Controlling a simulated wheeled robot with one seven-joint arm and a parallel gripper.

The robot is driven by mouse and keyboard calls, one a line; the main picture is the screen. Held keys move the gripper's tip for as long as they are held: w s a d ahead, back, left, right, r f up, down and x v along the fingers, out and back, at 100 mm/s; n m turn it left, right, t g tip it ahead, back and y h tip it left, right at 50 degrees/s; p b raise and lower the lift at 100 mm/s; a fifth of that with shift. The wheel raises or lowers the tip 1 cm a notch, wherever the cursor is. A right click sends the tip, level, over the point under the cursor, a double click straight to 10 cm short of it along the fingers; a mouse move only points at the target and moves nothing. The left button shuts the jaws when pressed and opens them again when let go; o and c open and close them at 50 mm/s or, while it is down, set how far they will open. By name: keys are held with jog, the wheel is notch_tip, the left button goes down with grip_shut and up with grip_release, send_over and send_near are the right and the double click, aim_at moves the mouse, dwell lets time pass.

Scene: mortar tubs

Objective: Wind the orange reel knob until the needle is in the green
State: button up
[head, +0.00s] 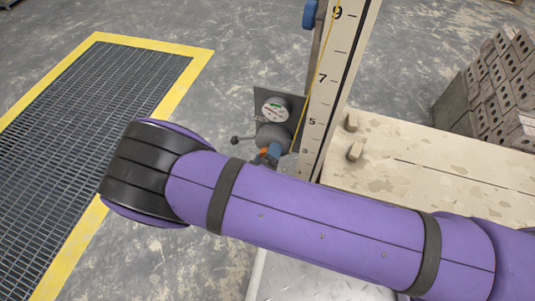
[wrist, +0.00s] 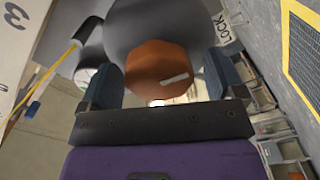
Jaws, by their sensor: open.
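The orange knob (wrist: 160,68) is faceted, with a white mark on its face pointing right. In the wrist view it sits on the dark grey reel body (wrist: 150,22). My gripper (wrist: 165,76) is open, with one blue-grey finger on each side of the knob; I cannot tell whether they touch it. In the head view, a sliver of the knob (head: 263,153) shows beside my gripper (head: 272,154), mostly hidden by my purple arm. The round white gauge (head: 274,109) on a grey plate has a green zone; its needle is too small to read surely.
A numbered measuring post (head: 325,90) with a yellow cord (head: 312,75) stands right beside the reel. A ball-ended lever (head: 236,140) sticks out left. A LOCK label (wrist: 229,27) is close to my right finger. Bricks (head: 500,80) and a wooden board (head: 440,160) are at right.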

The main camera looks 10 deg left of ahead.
jog(key=s, duration=1)
jog(key=shift+s+a, duration=0.3)
jog(key=shift+a, duration=0.1)
dwell(0.6)
